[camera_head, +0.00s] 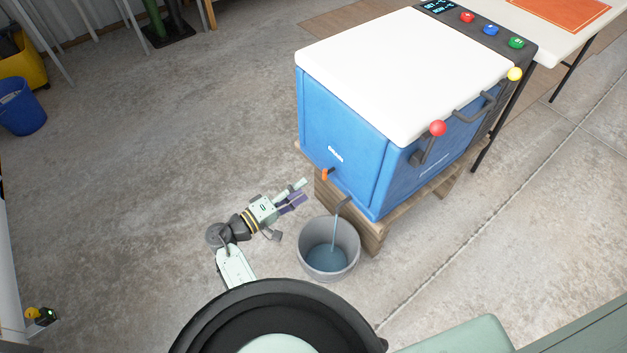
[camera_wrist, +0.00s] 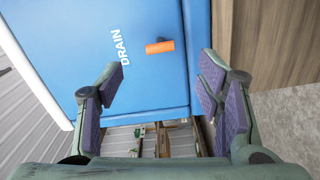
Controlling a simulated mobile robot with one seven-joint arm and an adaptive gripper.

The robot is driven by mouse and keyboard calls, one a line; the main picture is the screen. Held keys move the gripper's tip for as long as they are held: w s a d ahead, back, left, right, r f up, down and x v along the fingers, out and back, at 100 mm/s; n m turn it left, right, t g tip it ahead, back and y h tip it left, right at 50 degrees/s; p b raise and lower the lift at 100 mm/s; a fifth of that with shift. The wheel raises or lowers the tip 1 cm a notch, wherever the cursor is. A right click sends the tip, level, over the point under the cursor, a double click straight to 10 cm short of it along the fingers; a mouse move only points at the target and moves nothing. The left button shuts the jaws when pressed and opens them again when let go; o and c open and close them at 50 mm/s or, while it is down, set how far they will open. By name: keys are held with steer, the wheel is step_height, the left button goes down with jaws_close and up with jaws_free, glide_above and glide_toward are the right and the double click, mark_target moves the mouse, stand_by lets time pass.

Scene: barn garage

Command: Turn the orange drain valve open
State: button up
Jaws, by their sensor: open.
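The orange drain valve (camera_head: 326,174) is a small handle low on the left face of the blue chest (camera_head: 345,150). In the wrist view the orange handle (camera_wrist: 160,47) lies sideways in the picture, beside the word DRAIN on the blue panel. My gripper (camera_head: 297,193) is open and empty, to the lower left of the valve and apart from it. In the wrist view the fingers (camera_wrist: 162,85) stand wide on either side, with the handle beyond the gap between them.
The chest stands on a wooden pallet (camera_head: 372,238). The bucket is on the floor just right of my gripper, close to the arm. A white table (camera_head: 560,40) stands behind the chest. A blue bin (camera_head: 22,108) is far left. The concrete floor left of the arm is clear.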

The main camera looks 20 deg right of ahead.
steer(key=shift+v, duration=1.5)
